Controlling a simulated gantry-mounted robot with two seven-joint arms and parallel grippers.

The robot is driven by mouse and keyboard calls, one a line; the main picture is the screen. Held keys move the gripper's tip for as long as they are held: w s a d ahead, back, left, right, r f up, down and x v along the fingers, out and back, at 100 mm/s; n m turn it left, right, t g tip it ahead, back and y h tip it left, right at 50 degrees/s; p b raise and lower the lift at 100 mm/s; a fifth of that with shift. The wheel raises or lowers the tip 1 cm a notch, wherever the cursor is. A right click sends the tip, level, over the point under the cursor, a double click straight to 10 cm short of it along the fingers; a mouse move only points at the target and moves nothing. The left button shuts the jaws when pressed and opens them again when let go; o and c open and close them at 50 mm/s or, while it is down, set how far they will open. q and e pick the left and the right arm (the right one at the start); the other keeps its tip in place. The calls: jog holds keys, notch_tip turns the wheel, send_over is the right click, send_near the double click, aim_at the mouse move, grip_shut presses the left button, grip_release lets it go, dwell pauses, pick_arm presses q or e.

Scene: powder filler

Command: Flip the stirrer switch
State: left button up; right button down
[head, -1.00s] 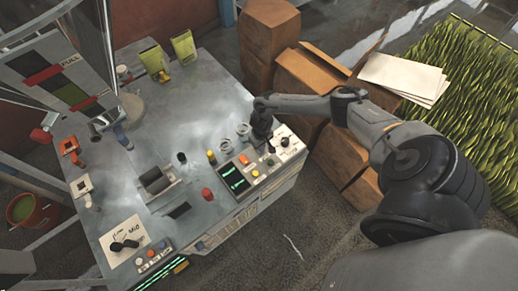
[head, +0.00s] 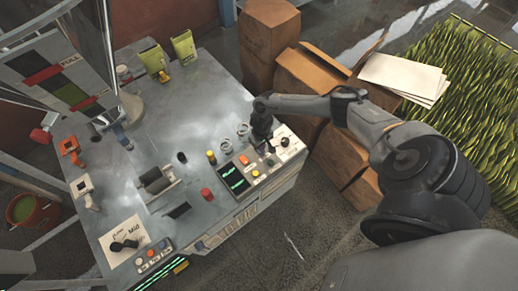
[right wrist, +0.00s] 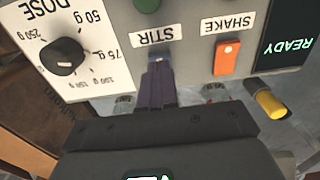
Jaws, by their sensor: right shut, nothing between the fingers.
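The stirrer switch (right wrist: 156,59) sits under the STIR label in the right wrist view. Only a small bluish part of it shows past my fingers. My right gripper (right wrist: 157,78) is shut and empty, with its fingertips right at the switch; I cannot tell whether they touch it. In the head view my right gripper (head: 266,142) points down over the right end of the machine's control panel (head: 262,180), and it hides the switch there. My left gripper is not in view.
An orange SHAKE switch (right wrist: 227,57) is beside the fingers. A DOSE knob (right wrist: 63,55) and a yellow-tipped knob (right wrist: 267,100) are close by. In the head view, cardboard boxes (head: 268,45) stand behind my right arm, and a red button (head: 207,194) is on the machine top.

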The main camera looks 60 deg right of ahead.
jog(key=shift+f, duration=0.45)
jog(key=shift+f+b, duration=0.45)
jog(key=shift+b, duration=0.05)
jog(key=shift+r, duration=0.15)
notch_tip(320, 180, up, 4)
jog(key=p, duration=0.5)
jog(key=shift+r, duration=0.15)
notch_tip(320, 180, up, 3)
jog(key=p, duration=0.3)
jog(key=shift+f, duration=0.2)
